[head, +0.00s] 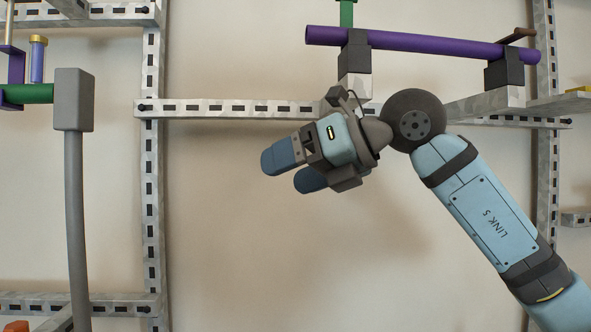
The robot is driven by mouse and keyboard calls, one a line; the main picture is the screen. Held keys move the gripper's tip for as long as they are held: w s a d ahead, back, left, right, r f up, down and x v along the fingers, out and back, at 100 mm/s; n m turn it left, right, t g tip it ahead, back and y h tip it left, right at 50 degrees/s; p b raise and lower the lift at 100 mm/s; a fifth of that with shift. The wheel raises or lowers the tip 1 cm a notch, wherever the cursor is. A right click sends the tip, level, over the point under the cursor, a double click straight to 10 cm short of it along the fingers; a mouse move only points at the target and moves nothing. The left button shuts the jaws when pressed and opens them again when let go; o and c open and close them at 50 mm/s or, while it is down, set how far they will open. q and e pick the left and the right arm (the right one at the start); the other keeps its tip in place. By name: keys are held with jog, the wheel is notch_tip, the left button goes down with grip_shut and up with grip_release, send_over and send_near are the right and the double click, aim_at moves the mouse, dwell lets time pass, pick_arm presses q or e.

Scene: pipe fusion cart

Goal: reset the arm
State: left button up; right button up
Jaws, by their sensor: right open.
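My right gripper (295,172) is in the middle of the head view, at the end of my light blue right arm (485,212), which comes in from the lower right. Its two blue fingers point left and slightly down. They are apart, with nothing between them. The gripper hangs in front of the bare beige wall, below a purple pipe (425,42). My left gripper is not in view.
The purple pipe rests in dark clamps (355,55) on slotted metal rails (240,108). At left, a grey block (73,100) joins a green pipe (30,94) and a grey hose (76,220). The wall area (260,260) below the gripper is clear.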

notch_tip(320, 180, down, 15)
jog(key=a+m+g+y+p, duration=0.1)
jog(key=m+g+y+p, duration=0.15)
jog(key=g+y, duration=0.5)
jog(key=d+f+m+t+h+p, duration=0.1)
jog(key=d+f+m+t+h, duration=0.3)
jog(key=f+m+t, duration=0.8)
jog(key=d+f+m+t+h+p, duration=0.1)
jog(key=d+f+m+t+h, duration=0.2)
jog(key=d+f+m+t, duration=0.75)
jog(key=s+f+m+g+h, duration=0.3)
jog(key=s+f+m, duration=0.2)
jog(key=f, duration=0.5)
jog(key=s+d+f+m+g+h+p, duration=0.1)
jog(key=s+f+m+g+h, duration=0.2)
jog(key=s+f, duration=0.7)
jog(key=s+d+f+m+g+h, duration=0.1)
jog(key=s+f+m+g+h, duration=0.2)
jog(key=s+f+m, duration=0.4)
notch_tip(320, 180, down, 5)
jog(key=shift+s+f+m+g, duration=0.25)
jog(key=shift+m+g, duration=0.25)
jog(key=shift+g, duration=0.2)
jog(key=shift+r, duration=0.1)
jog(key=shift+c, duration=0.3)
